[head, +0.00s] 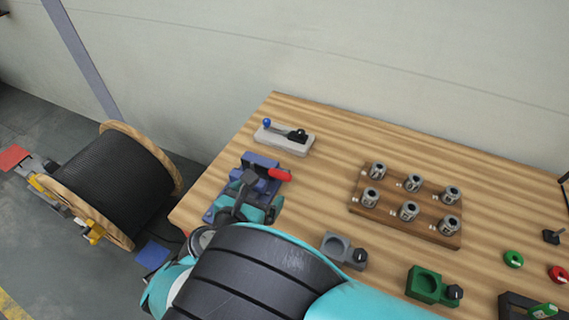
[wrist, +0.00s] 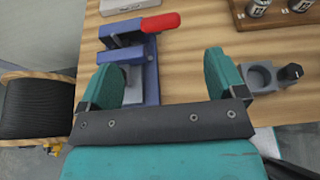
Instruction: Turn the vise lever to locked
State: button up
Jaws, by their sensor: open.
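The blue vise (head: 262,161) stands near the left end of the wooden bench. Its lever has a red grip (head: 279,174) that points to the right. In the wrist view the vise (wrist: 152,84) is ahead of my gripper, and the red grip (wrist: 161,22) lies beyond the fingertips, across the vise's top right.
A grey fixture with a blue knob (head: 284,138) is behind the vise. A grey holder (head: 343,251) and a green holder (head: 432,286) stand to the right. A wooden rack (head: 380,211) bears several metal cylinders. A cable reel (head: 112,180) stands left of the bench.

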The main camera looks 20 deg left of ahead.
aim_at(280, 174)
jog(key=b+x, duration=0.2)
jog(key=x, duration=0.8)
jog(key=shift+w+f+b, duration=0.3)
jog(key=shift+b, duration=0.1)
jog(key=shift+w+d+f, duration=0.1)
jog(key=shift+w+f, duration=0.05)
jog(key=shift+w, duration=0.5)
jog(key=shift+c, duration=0.4)
